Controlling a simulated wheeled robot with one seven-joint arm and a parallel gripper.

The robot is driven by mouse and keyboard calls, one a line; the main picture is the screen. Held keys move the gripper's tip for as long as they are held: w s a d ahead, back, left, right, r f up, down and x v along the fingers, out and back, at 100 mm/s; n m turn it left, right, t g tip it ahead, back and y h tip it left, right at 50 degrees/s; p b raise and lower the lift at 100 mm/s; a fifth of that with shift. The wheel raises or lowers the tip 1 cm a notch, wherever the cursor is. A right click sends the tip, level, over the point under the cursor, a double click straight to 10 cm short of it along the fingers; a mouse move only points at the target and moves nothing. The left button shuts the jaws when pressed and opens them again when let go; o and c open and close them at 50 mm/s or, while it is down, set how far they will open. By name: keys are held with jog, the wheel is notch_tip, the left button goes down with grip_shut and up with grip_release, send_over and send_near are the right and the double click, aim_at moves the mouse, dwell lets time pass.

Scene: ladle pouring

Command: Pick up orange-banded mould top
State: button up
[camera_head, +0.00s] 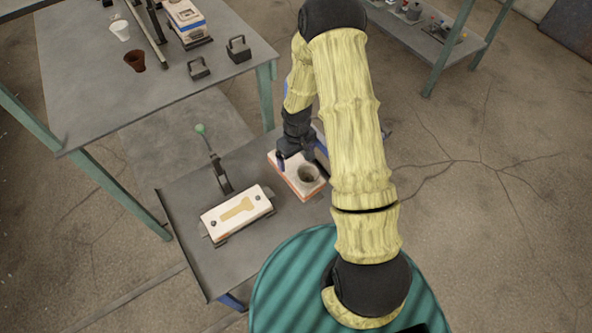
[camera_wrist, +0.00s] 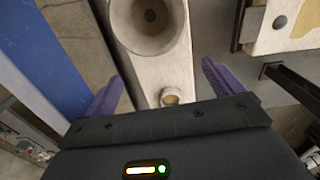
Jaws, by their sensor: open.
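The orange-banded mould top (camera_head: 311,188) is a pale block with an orange stripe along its side and a round grey pouring cup on it. It lies on the low grey table, partly hidden by my arm. My gripper (camera_head: 300,154) is over its far end, pointing down. In the wrist view, the mould top (camera_wrist: 172,72) lies between the spread purple fingers of my gripper (camera_wrist: 160,76), with a small hole near the palm. The gripper is open and empty. I cannot tell whether the fingers reach below the block's upper face.
A pale mould half (camera_head: 213,223) with a key-shaped hollow lies left of the mould top, beside a green-knobbed lever clamp (camera_head: 222,180). The higher table (camera_head: 90,90) at upper left holds cups (camera_head: 135,61) and weights (camera_head: 239,49). A teal drum (camera_head: 290,262) stands in front.

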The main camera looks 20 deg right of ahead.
aim_at(296, 167)
jog(key=shift+s+a+f, duration=0.1)
jog(key=shift+f, duration=2.55)
jog(key=shift+r, duration=0.1)
jog(key=c, duration=1.5)
notch_tip(296, 167, up, 18)
jog(key=shift+p, duration=0.5)
